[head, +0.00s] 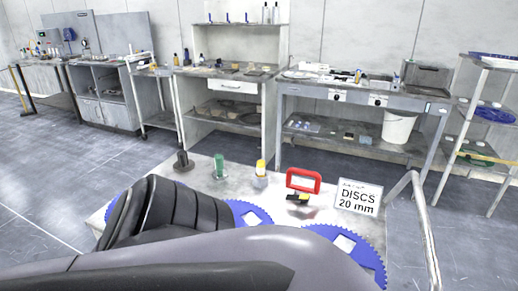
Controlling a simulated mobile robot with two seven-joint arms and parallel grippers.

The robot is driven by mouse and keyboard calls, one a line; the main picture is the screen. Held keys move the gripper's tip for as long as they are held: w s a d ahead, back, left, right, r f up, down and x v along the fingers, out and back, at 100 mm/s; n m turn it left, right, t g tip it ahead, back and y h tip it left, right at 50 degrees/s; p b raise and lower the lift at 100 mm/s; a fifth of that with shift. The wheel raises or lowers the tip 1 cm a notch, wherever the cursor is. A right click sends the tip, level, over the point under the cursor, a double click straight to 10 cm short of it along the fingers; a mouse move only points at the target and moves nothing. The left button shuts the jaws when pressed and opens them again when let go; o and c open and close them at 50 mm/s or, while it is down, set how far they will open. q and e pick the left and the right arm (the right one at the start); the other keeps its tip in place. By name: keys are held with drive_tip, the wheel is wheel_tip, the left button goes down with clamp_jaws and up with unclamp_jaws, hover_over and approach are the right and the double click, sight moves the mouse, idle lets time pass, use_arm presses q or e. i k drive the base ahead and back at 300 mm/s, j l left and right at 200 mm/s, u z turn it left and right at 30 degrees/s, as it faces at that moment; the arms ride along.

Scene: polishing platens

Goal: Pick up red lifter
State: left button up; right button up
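The red lifter (304,172) appears to be the red rectangular loop standing near the far edge of the light-topped cart, right of centre in the head view. A small black and yellow object (298,198) sits just in front of it. I cannot tell whether the two touch. Neither gripper shows. A large grey and black part of my own arm fills the lower foreground and hides much of the cart top.
On the cart (215,168) are a sign reading DISCS 20 mm (358,197), blue toothed discs (365,252), a green bottle (219,168), a yellow-topped bottle (260,168) and a dark post (183,160). A metal rail (428,235) rises at the right. Workbenches (365,92) stand behind.

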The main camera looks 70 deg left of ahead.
sight(299, 189)
drive_tip(key=u, duration=2)
drive_tip(key=z, duration=0.45)
drive_tip(key=k, duration=0.1)
